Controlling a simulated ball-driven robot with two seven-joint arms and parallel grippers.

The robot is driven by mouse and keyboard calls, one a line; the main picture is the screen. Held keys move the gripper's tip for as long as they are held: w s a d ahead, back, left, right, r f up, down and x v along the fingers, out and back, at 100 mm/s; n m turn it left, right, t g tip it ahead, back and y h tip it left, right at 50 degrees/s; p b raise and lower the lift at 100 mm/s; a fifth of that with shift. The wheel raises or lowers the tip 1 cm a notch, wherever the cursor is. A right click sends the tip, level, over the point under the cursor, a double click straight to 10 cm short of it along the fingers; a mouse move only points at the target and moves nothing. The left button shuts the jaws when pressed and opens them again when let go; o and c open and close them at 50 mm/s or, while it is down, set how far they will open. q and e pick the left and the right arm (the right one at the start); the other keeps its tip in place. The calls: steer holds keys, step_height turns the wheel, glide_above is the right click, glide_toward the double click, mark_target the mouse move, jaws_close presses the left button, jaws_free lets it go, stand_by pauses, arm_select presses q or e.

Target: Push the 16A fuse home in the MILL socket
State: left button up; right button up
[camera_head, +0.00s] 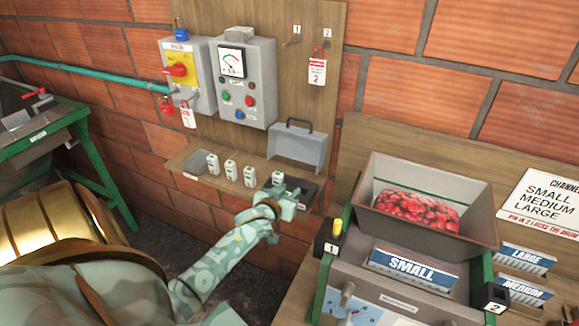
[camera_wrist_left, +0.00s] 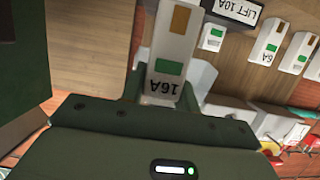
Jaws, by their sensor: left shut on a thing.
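My left gripper (camera_head: 280,197) is at the right end of the wooden shelf under the control boxes. It is shut on the white 16A fuse (camera_head: 277,178), which has a green patch. In the left wrist view the fuse (camera_wrist_left: 172,65) shows its 16A label upside down between the fingers. A dark socket block (camera_head: 304,188) lies at the gripper. In the left wrist view a black block labelled LIFT 10A (camera_wrist_left: 234,10) is beside the fuse. No MILL label can be read, and I cannot tell how deep the fuse sits. My right gripper is not in view.
Several other white fuses (camera_head: 231,170) stand on the shelf (camera_head: 184,161) left of the gripper. A grey cover with a handle (camera_head: 297,147) is behind it. Grey control boxes (camera_head: 246,80) hang above. A hopper of red cherries (camera_head: 370,195) stands to the right.

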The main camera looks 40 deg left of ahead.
arm_select(q)
steer(key=shift+w+r+b+x, duration=0.15)
steer(key=shift+r+b+x, duration=0.4)
steer(key=shift+x, duration=1.45)
steer(key=shift+w+r+b+x, duration=0.1)
steer(key=shift+r+b+x, duration=0.45)
steer(key=shift+x, duration=1.45)
steer(key=shift+w+r+b+x, duration=0.2)
steer(key=shift+b+x, duration=0.65)
steer(key=shift+x, duration=1.15)
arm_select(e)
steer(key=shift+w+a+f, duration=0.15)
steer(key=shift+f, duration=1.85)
arm_select(q)
steer(key=shift+f, duration=0.1)
steer(key=shift+s+p, duration=0.1)
steer(key=shift+p, duration=0.2)
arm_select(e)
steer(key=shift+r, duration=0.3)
arm_select(q)
steer(key=shift+f, duration=0.15)
steer(key=shift+f+b, duration=0.4)
steer(key=shift+f, duration=0.25)
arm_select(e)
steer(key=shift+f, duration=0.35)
arm_select(q)
steer(key=shift+f, duration=0.15)
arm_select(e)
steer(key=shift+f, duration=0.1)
